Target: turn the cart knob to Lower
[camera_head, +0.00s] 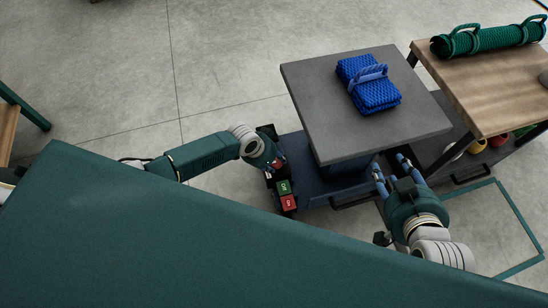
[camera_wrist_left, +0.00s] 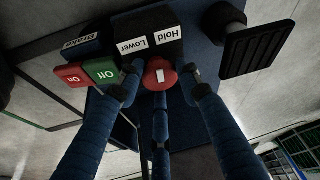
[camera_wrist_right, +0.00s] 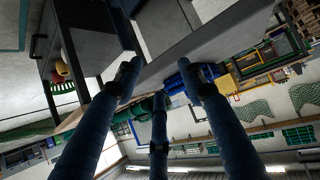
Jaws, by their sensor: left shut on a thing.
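The cart knob (camera_wrist_left: 160,72) is red with a small white mark on its face. It sits on the cart's control panel beside the upside-down labels Lower (camera_wrist_left: 132,47) and Hold (camera_wrist_left: 164,37). I cannot tell for certain which label the mark points to. My left gripper (camera_wrist_left: 160,84) has its fingers around the knob, shut on it; in the head view the left gripper (camera_head: 275,164) is at the cart's left end. The cart (camera_head: 365,100) has a grey top. My right gripper (camera_head: 389,167) is open and empty beside the cart's near right edge; its spread fingers show in the right wrist view (camera_wrist_right: 160,80).
A folded blue net (camera_head: 369,85) lies on the cart. A wooden table (camera_head: 490,85) with a rolled green net (camera_head: 490,38) stands at right.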

